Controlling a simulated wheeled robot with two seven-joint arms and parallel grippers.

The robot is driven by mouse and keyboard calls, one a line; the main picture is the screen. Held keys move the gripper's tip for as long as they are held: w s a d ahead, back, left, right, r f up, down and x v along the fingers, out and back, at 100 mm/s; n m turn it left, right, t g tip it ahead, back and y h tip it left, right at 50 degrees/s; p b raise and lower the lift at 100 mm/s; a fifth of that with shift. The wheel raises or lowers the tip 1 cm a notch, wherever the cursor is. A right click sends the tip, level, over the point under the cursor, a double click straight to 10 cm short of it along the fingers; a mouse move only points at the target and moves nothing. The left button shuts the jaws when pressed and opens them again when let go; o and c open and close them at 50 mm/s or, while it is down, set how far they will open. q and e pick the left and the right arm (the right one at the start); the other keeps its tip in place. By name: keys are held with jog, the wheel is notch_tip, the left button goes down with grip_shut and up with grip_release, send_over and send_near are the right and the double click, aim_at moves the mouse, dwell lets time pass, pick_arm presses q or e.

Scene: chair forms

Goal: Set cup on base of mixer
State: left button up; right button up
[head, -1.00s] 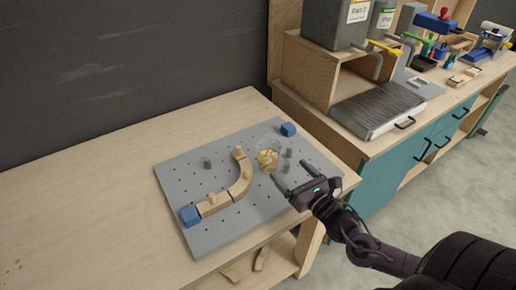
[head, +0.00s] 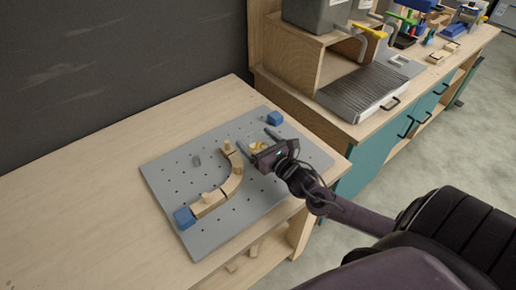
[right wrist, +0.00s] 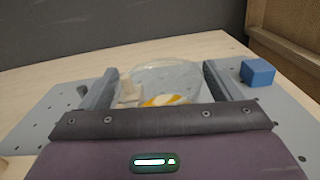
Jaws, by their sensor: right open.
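A clear cup (right wrist: 168,77) with yellow-and-white contents stands on the grey pegboard. In the right wrist view it is between the two open fingers of my right gripper (right wrist: 160,85), with no clear sign of the fingers pressing on it. In the head view my right gripper (head: 259,139) hides most of the cup; only its yellowish contents (head: 257,147) show. My left gripper is not in view. I cannot identify a mixer base with certainty in these frames.
The grey pegboard (head: 180,172) lies on a wooden table (head: 75,200). It holds a curved wooden form (head: 236,178) and blue blocks (head: 184,217) (head: 275,118). A teal workbench (head: 365,150) with a ridged grey tray (head: 350,103) stands at the back right.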

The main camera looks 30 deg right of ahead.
jog(key=shift+w+a, duration=0.1)
jog(key=shift+w, duration=0.45)
jog(key=c, duration=0.8)
jog(key=shift+r, duration=0.15)
